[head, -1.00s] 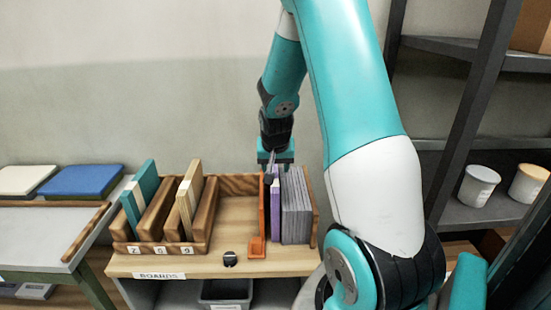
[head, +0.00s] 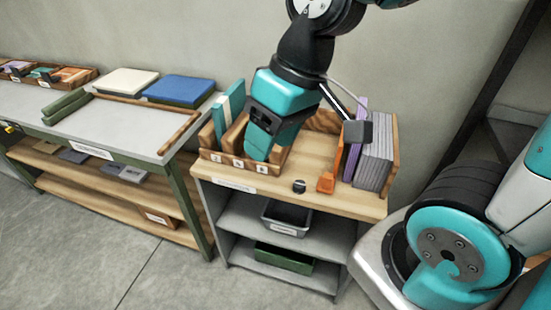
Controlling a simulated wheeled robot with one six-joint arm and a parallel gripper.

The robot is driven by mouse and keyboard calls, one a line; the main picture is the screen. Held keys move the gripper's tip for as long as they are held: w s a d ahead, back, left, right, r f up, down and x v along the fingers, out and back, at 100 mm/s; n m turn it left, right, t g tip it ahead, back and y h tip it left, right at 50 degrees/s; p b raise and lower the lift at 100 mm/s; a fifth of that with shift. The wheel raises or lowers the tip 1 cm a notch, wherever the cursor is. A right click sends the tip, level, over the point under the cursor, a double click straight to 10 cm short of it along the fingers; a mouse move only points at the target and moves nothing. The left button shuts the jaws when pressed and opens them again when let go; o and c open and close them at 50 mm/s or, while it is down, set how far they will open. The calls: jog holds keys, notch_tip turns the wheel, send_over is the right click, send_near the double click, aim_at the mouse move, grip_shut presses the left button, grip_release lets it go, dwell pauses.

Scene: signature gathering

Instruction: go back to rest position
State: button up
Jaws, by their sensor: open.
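My gripper (head: 259,150) hangs in front of the board rack, at the end of my teal and black arm. It covers the middle and right slots of the rack. Its fingertips are hard to make out; it is open and I see nothing held in it. A teal board (head: 230,103) stands upright in the left part of the wooden rack (head: 216,156). Grey boards (head: 375,163) stand upright at the right end of the shelf top, with a purple board (head: 353,150) beside them. An orange bookend (head: 326,182) stands to their left.
The shelf unit (head: 300,196) holds a grey bin (head: 285,218) and a green box (head: 283,259) below. A small black object (head: 299,186) lies on its top. A table (head: 130,128) with cream (head: 125,81) and blue (head: 180,89) panels stands left. Floor in front is clear.

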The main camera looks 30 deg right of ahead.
jog(key=s+a+r+n+g, duration=0.1)
jog(key=s+a+n, duration=0.2)
jog(key=s, duration=0.2)
jog(key=shift+s+y, duration=0.3)
jog(key=shift+s, duration=0.05)
dwell(1.0)
